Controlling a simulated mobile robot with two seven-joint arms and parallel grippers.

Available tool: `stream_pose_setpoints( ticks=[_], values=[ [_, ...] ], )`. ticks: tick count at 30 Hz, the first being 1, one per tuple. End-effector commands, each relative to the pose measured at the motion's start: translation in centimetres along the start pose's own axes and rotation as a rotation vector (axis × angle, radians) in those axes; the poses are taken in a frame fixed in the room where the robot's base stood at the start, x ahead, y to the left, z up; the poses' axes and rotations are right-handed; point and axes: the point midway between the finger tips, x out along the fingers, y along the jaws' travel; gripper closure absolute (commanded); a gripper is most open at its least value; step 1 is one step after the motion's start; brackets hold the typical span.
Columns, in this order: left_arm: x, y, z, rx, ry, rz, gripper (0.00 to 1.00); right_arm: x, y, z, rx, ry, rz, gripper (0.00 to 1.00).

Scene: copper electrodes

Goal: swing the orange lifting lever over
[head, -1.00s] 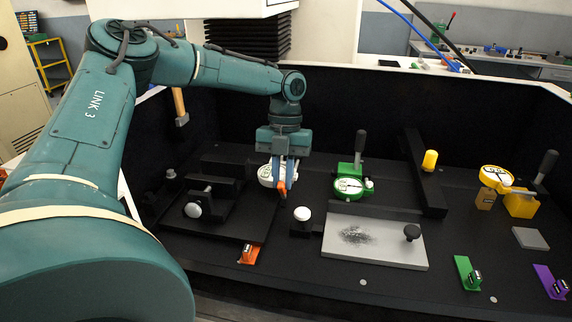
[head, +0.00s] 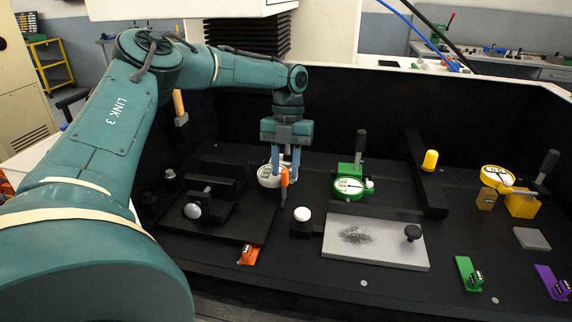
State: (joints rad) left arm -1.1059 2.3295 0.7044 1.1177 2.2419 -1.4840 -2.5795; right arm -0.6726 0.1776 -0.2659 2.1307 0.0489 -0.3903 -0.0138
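The orange lifting lever (head: 284,178) stands roughly upright at the middle left of the black bench, just right of a white round dial (head: 268,176). My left gripper (head: 286,172) points down from above, at the lever's top end. Its two blue fingers are spread apart, with the lever's top showing between them. I cannot tell whether either finger touches the lever. The lever's lower end and mount are hard to make out against the black. My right gripper is not in view.
A green dial (head: 347,187) with a black-handled clamp stands right of the lever. A white knob (head: 302,214) and a grey plate (head: 375,243) lie in front. A black fixture (head: 220,185) stands to the left. A dark back wall closes the bench.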

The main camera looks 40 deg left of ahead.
Motion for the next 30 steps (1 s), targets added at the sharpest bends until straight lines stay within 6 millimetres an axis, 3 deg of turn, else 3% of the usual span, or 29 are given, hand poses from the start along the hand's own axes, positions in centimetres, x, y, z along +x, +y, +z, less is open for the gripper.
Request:
stream_pose_setpoints(
  ticks=[11,30],
  values=[
    [-0.4,-0.1,-0.2,0.002,0.001,-0.002,0.64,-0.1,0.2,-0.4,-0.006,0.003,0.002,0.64],
    [-6.5,-0.2,-1.7,0.001,0.001,-0.003,0.64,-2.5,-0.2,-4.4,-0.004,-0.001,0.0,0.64]
  ],
)
